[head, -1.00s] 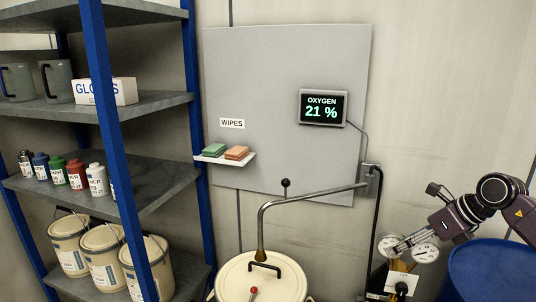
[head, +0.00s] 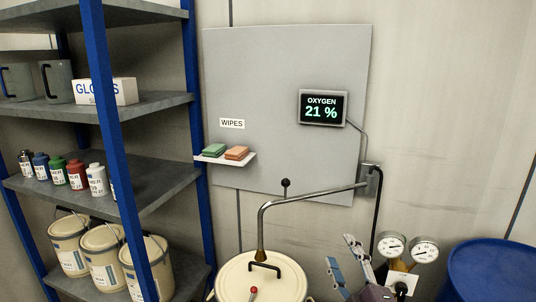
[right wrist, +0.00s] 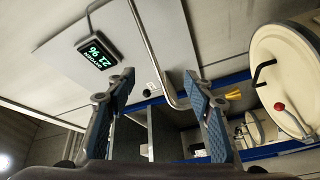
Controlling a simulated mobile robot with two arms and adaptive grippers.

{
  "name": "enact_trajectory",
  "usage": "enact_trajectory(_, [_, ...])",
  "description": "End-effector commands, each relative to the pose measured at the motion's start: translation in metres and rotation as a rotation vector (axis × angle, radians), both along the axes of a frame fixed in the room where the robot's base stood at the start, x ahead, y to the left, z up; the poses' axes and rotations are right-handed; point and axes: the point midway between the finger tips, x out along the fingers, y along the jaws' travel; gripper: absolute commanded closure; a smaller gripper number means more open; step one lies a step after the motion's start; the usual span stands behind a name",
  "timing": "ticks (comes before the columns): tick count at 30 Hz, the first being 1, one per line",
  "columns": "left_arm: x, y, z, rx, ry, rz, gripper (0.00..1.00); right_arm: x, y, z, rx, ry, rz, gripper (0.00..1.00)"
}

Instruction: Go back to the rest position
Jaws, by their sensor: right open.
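My right gripper (head: 340,249) is at the bottom of the head view, right of the cream drum lid and left of the two pressure gauges. Its two fingers point up and stand apart with nothing between them. In the right wrist view the open fingers (right wrist: 160,75) also show empty, with the pipe, wall panel and shelf beyond them. The arm behind the gripper is mostly cut off by the lower edge of the head view. My left gripper is in neither view now.
The cream drum lid (head: 284,280) has a black handle and red knob. A bent metal pipe (head: 310,194) runs above it. Two gauges (head: 408,247) and a blue drum (head: 490,268) stand at right. The blue-post shelf (head: 150,102) with bottles and buckets fills the left.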

Motion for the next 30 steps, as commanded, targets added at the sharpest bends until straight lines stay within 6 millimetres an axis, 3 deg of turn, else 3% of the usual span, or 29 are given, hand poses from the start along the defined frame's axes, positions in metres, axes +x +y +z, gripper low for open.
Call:
enact_trajectory(1, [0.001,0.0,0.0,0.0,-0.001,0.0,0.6,-0.015,-0.013,-0.03,0.104,0.109,-0.064,0.52])
enact_trajectory(6, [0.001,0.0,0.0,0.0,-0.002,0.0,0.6,-0.083,-0.047,-0.131,0.394,0.487,-0.281,0.52])
enact_trajectory(9, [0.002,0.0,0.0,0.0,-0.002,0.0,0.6,-0.137,-0.053,-0.182,0.522,0.7,-0.388,0.52])
enact_trajectory(12, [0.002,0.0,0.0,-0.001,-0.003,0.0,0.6,-0.188,-0.052,-0.216,0.61,0.875,-0.471,0.52])
enact_trajectory(18, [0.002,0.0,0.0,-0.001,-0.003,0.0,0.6,-0.272,-0.043,-0.254,0.719,1.137,-0.587,0.52])
enact_trajectory(24, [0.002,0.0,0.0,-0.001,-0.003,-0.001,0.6,-0.345,-0.029,-0.269,0.786,1.349,-0.67,0.52])
enact_trajectory(30, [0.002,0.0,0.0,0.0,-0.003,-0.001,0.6,-0.333,-0.028,-0.317,0.774,1.366,-0.678,0.52])
